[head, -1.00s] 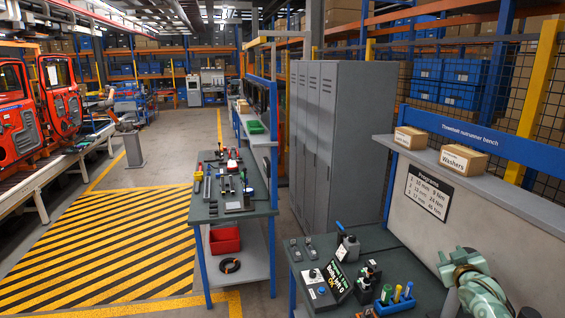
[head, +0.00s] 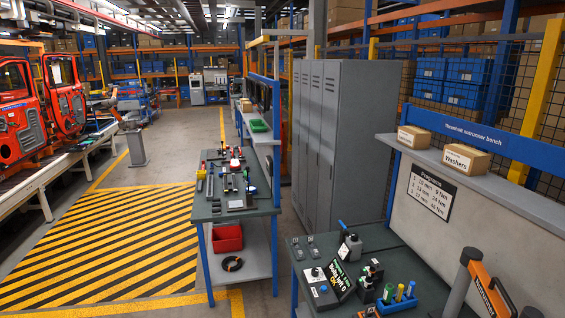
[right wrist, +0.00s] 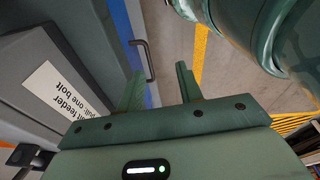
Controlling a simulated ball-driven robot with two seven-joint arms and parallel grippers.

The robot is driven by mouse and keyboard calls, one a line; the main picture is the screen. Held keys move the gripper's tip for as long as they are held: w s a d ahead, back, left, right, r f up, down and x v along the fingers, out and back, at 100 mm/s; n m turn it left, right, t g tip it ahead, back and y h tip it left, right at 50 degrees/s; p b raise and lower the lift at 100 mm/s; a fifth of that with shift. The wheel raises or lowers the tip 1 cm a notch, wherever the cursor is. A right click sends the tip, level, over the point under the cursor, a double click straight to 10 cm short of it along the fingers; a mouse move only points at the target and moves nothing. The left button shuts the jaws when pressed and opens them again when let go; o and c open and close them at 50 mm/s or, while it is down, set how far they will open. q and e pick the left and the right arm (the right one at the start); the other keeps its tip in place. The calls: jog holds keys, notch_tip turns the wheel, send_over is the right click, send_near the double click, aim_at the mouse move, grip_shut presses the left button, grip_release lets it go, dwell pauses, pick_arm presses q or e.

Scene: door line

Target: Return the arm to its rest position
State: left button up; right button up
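My right gripper (right wrist: 157,72) shows only in the right wrist view. Its two green fingers stand apart with nothing between them. A black bar handle (right wrist: 150,62) on a grey surface appears beyond the fingertips; I cannot tell the exact gap. Green parts of my own body fill the upper right of that view. No part of my arms is clear in the head view now, and my left gripper is in neither current view.
A grey bolt feeder (right wrist: 40,75) with a white label is left of the gripper. The nutrunner bench (head: 375,240) holds a control box (head: 320,291) and marker holder (head: 397,305). An orange-and-black device (head: 488,290) stands at its right. The striped floor (head: 110,250) is clear.

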jog(key=s+a, duration=0.1)
jog(key=s, duration=0.4)
notch_tip(320, 180, down, 31)
jog(key=g+b, duration=0.1)
jog(key=b, duration=2.9)
jog(key=shift+s+r, duration=0.2)
jog(key=shift+s, duration=0.1)
